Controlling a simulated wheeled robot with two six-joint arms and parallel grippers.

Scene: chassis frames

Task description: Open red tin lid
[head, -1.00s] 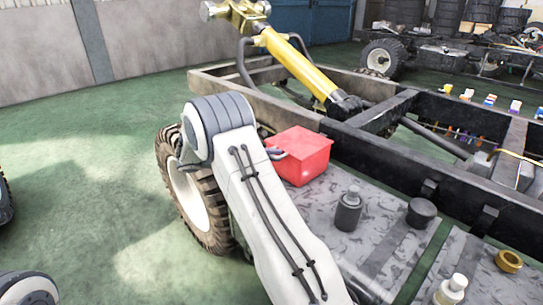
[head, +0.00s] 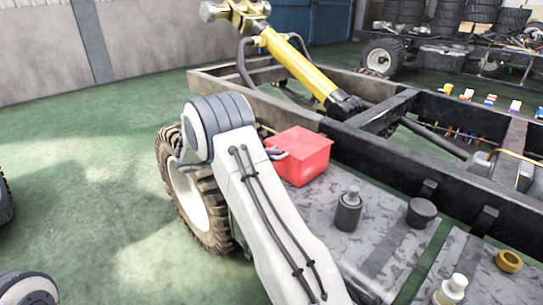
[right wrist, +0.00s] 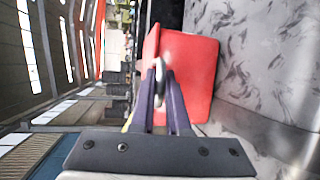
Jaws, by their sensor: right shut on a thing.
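The red tin (head: 306,160), a box with a flat red lid (head: 300,141), sits on the grey mottled surface beside the dark chassis rail. My right gripper (head: 277,153) is at the tin's left side, at the lid's edge. In the right wrist view the red tin (right wrist: 195,75) lies straight ahead, and my right gripper (right wrist: 161,75) is closed on a thin grey piece at the lid's edge. The fingers hide part of the contact. I cannot tell whether the lid is raised. My left gripper is not in view.
A dark grey capped bottle (head: 347,212), a black round can (head: 421,212), a brass ring (head: 508,261) and a white-capped bottle (head: 451,290) stand right of the tin. A chassis rail (head: 440,180) runs behind it. A yellow cylinder (head: 298,63) slants above. Green floor lies left.

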